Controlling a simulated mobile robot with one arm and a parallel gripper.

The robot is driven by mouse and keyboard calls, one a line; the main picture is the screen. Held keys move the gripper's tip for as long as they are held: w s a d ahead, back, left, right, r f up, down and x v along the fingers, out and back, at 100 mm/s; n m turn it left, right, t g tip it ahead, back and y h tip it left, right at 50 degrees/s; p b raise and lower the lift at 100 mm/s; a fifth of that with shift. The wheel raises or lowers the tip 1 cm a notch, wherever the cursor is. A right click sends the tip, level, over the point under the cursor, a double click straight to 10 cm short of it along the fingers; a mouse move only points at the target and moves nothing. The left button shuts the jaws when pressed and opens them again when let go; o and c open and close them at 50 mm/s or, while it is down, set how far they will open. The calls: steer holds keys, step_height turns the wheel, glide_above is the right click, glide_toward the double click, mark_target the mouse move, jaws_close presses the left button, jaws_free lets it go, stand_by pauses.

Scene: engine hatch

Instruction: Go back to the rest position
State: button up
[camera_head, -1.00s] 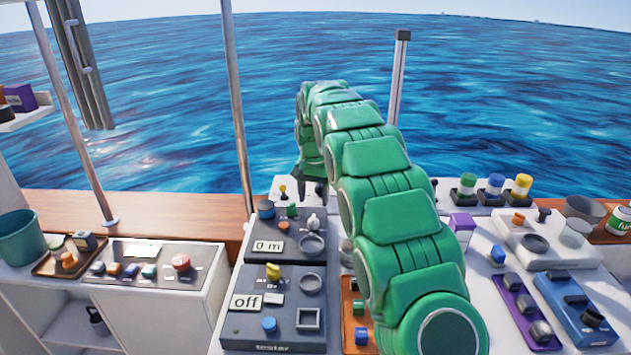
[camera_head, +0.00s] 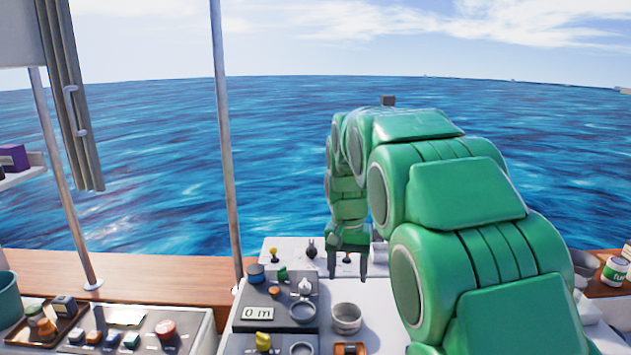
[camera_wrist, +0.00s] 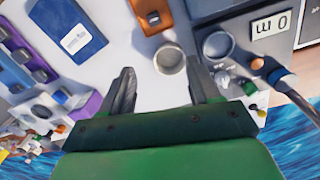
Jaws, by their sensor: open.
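My gripper (camera_head: 347,266) hangs at the end of my green arm, over the table behind the grey panel with the "0 m" display. Its two fingers point down and stand apart with nothing between them. In the wrist view my gripper (camera_wrist: 160,92) is also open and empty, above the white table top. A round metal cup (camera_wrist: 169,59) stands on the table beyond the fingertips. The same cup (camera_head: 346,318) shows in the head view, right of the panel.
The grey panel (camera_head: 258,313) has knobs and a yellow handle. A blue box (camera_wrist: 68,28) and an orange tray (camera_wrist: 153,14) lie on the table. A metal pole (camera_head: 224,130) rises left of my arm. Open water lies behind the wooden ledge (camera_head: 150,280).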

steer(key=s+d+f, duration=0.1)
steer(key=s+d, duration=0.1)
steer(key=s, duration=1.1)
steer(key=s+d+f+n, duration=0.1)
steer(key=s+d, duration=0.2)
steer(key=s, duration=1)
steer(key=s+d+f+n+g, duration=0.1)
steer(key=s+d, duration=0.1)
steer(key=s, duration=1.1)
steer(key=shift+s+d, duration=0.35)
steer(key=shift+d, duration=0.05)
steer(key=shift+w, duration=0.1)
